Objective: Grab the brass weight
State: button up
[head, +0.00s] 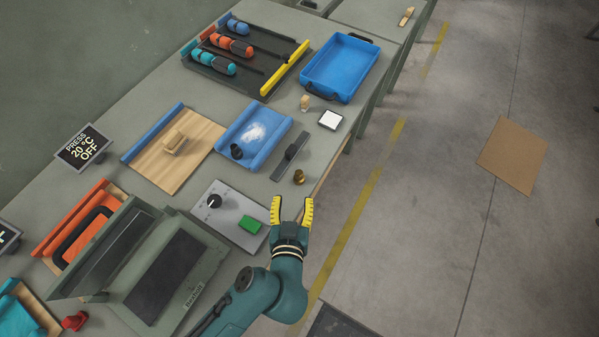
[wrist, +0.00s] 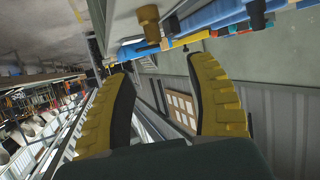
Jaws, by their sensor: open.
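The brass weight (head: 299,177) is a small, dark gold piece standing near the right edge of the long workbench. It also shows at the top of the wrist view (wrist: 148,22), ahead of the fingers. My gripper (head: 292,205) has yellow ridged fingers spread apart with nothing between them. In the head view it is just below the weight, close to the bench edge and apart from it. The fingers (wrist: 163,78) fill the middle of the wrist view.
A dark bar tool (head: 291,152) lies left of the weight. A blue mat (head: 266,133), a white square pad (head: 330,120) and a blue tray (head: 340,68) are farther up the bench. A panel with a green button (head: 250,224) is left of my gripper. Open floor lies right.

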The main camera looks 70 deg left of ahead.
aim_at(299, 176)
jog(key=x, duration=0.6)
jog(key=shift+w+a+f, duration=0.1)
jog(key=shift+w+a, duration=0.1)
jog(key=shift+a, duration=0.15)
jog(key=x, duration=0.3)
jog(key=b+x, duration=0.1)
jog(key=x, duration=0.1)
jog(key=shift+w+f, duration=0.3)
jog(key=shift+w, duration=0.05)
jog(key=shift+d, duration=0.1)
grip_shut()
